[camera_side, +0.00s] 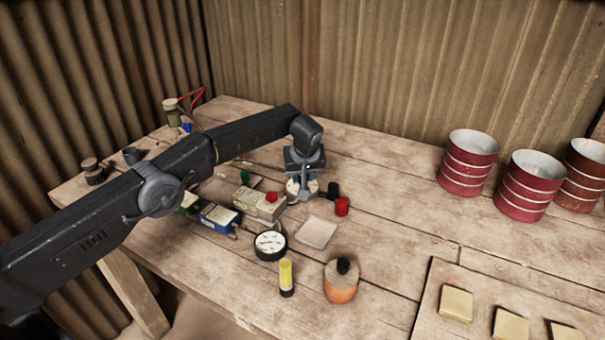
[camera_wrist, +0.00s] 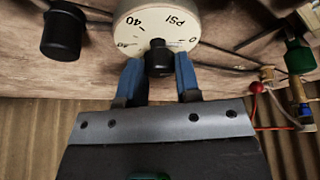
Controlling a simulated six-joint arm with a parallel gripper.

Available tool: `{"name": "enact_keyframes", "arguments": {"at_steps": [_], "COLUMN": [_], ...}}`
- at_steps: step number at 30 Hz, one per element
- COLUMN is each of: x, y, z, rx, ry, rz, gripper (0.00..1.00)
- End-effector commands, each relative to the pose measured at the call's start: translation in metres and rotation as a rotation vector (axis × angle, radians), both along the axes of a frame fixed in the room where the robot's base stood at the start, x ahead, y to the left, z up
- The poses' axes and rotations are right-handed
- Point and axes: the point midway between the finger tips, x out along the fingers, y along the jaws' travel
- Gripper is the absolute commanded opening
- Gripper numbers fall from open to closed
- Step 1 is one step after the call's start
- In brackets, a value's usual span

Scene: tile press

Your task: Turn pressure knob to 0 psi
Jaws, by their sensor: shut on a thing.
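The pressure knob (camera_wrist: 158,20) is a cream dial in the wrist view, marked "PSI", with "40" at upper left and "0" at right. A black handle (camera_wrist: 159,58) sticks out from its lower edge. My gripper (camera_wrist: 160,75) has its blue fingers on either side of this handle and is shut on it. In the side view my gripper (camera_side: 305,172) is over the cream dial (camera_side: 294,188) and hides part of it. A round white gauge (camera_side: 270,243) with a black rim stands in front; its needle reading is too small to tell.
A beige box with a red button (camera_side: 271,197) and a blue box (camera_side: 218,216) stand left of the dial. A red cap (camera_side: 342,206), a yellow cylinder (camera_side: 286,276) and an orange pot (camera_side: 341,286) are nearby. Red cans (camera_side: 468,162) stand at right.

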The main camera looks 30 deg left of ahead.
Motion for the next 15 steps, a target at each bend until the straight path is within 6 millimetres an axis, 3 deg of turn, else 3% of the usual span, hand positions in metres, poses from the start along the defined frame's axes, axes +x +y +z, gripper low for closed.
{"name": "enact_keyframes", "arguments": {"at_steps": [2, 3, 11, 15], "x": [0.0004, 0.0004, 0.0002, 0.0001], "y": [0.0003, 0.0003, 0.0003, 0.0002], "z": [0.001, 0.001, 0.0006, 0.0003], "rx": [-0.001, -0.001, -0.001, 0.0], "ry": [-0.002, -0.002, -0.001, 0.0], "rz": [0.0, 0.0, 0.0, -0.001], "gripper": [0.07, 0.32, 0.56, 0.56]}}
